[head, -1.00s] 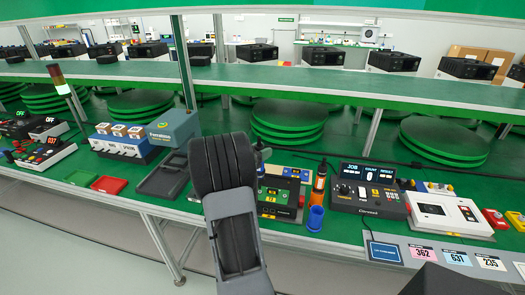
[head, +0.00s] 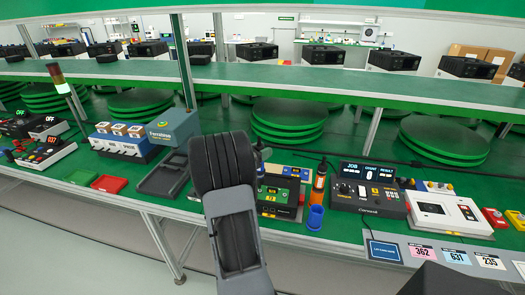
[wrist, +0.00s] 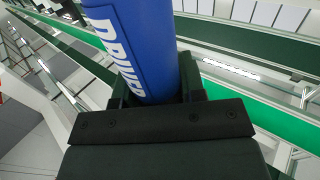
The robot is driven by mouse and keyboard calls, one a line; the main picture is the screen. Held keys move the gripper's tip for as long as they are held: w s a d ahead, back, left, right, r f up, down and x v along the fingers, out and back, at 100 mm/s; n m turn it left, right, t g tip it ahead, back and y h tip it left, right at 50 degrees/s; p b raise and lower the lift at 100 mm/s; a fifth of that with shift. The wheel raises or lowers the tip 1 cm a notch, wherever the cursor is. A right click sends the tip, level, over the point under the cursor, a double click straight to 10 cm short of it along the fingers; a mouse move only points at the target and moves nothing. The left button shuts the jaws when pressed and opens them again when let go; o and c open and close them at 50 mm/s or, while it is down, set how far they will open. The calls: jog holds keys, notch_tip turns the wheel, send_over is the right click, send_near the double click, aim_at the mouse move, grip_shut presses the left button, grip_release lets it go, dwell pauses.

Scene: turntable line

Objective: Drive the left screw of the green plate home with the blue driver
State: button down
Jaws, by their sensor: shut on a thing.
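The blue driver (wrist: 137,45) fills the upper middle of the wrist view, with white lettering on its handle. My gripper (wrist: 157,92) is shut around the handle. In the head view my own arm covers the gripper and most of the driver. The driver's tip does not show in either view. A dark unit with a small green face and yellow marks (head: 283,194) stands just right of my arm, partly covered by it. I cannot tell whether this is the green plate, and the left screw is not discernible.
An orange bottle-like tool (head: 320,182) stands right of the dark unit, behind an empty-looking blue cup (head: 315,217). A control box (head: 368,200) and a white device (head: 447,213) stand further right. A dark tray (head: 163,178) and a red tray (head: 109,184) lie left of my arm.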

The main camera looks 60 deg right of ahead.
jog(key=shift+f+b, duration=0.35)
jog(key=shift+f, duration=0.15)
dwell(0.6)
jog(key=shift+r+p, duration=2.65)
jog(key=shift+r, duration=0.45)
jog(key=shift+f, duration=0.1)
